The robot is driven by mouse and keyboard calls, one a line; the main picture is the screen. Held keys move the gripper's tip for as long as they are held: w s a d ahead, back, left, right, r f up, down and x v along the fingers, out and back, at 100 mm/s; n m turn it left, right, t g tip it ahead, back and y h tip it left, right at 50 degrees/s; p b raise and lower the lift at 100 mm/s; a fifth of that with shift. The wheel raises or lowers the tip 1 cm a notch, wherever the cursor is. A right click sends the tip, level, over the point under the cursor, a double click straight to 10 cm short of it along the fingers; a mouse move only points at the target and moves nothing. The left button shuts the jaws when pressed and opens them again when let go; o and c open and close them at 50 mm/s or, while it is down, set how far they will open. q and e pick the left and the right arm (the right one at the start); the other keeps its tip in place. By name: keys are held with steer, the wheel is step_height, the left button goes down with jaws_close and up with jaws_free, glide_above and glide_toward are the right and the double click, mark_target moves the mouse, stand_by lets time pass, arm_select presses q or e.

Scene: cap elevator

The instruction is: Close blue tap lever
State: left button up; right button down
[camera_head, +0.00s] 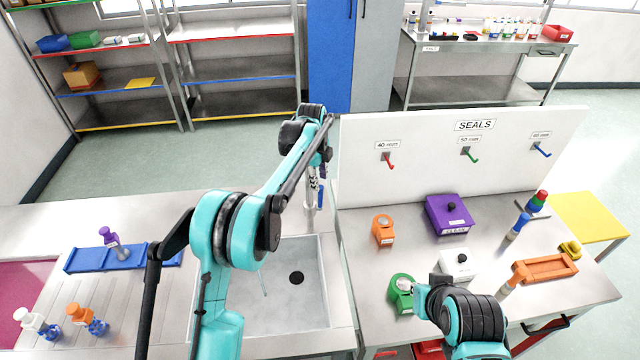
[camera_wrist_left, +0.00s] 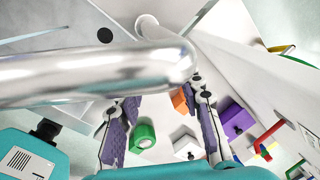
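The chrome tap (camera_head: 310,185) stands at the back of the sink, and its blue lever (camera_head: 320,195) shows just below my left gripper (camera_head: 318,168). In the left wrist view the tap's chrome spout (camera_wrist_left: 90,78) crosses close in front of the camera. The left gripper (camera_wrist_left: 162,125) is open there, its purple-padded fingers spread apart with nothing visible between them except the table behind. I cannot make out the blue lever in the wrist view, nor tell whether a finger touches it. My right gripper (camera_head: 440,288) is low over the right table; its fingers are unclear.
The sink (camera_head: 300,300) lies below my left arm. On the right table are a purple box (camera_head: 447,215), a white box (camera_head: 457,263), and orange (camera_head: 383,230) and green (camera_head: 402,292) pieces. The white SEALS panel (camera_head: 430,150) rises right of the tap.

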mark_target(319, 199)
arm_select(q)
steer(key=f, duration=0.2)
steer(key=shift+w+d+f, duration=0.2)
steer(key=shift+w+f, duration=0.05)
steer(key=shift+f, duration=0.55)
steer(key=shift+c, duration=0.3)
jaws_close()
steer(key=shift+d, duration=0.1)
